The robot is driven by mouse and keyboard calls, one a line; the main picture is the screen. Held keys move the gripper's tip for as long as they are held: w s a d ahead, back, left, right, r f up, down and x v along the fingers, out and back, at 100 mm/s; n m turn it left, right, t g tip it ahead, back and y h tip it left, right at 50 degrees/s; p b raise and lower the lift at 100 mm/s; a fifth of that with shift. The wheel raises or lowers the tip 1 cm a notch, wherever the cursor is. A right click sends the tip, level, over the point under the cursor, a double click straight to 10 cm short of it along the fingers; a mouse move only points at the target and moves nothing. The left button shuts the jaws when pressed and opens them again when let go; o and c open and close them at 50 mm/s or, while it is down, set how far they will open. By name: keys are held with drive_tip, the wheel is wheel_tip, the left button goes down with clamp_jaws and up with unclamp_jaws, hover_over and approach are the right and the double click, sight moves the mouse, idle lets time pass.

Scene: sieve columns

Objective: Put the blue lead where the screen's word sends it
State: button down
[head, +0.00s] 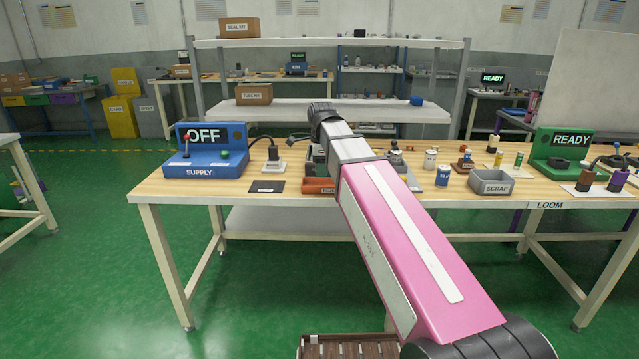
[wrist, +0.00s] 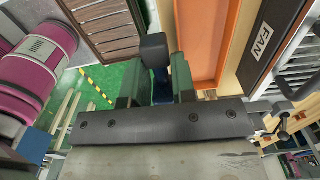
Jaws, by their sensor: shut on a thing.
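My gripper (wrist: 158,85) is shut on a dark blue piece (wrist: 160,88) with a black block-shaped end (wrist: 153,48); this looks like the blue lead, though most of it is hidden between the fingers. In the head view my own arm hides the gripper and the held thing. The blue supply unit (head: 211,163) stands at the table's left end, and its screen (head: 208,136) reads OFF. The green loom unit (head: 559,150) at the right has a screen (head: 572,140) reading READY.
An orange tray (wrist: 205,40) lies beside the gripper, near a dark FAN label (wrist: 262,42). On the table (head: 165,186) are a black plug on a white base (head: 272,166), a dark labelled plate (head: 267,186), a grey SCRAP bin (head: 491,184) and a blue can (head: 442,176).

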hover_over(317, 181)
drive_tip(key=s, duration=0.3)
wheel_tip(317, 181, down, 4)
drive_tip(key=shift+s+r, duration=0.15)
drive_tip(key=shift+f, duration=2)
drive_tip(key=c, duration=1.2)
unclamp_jaws()
drive_tip(key=shift+f, duration=0.15)
wheel_tip(317, 181, up, 12)
drive_tip(key=shift+r, duration=0.2)
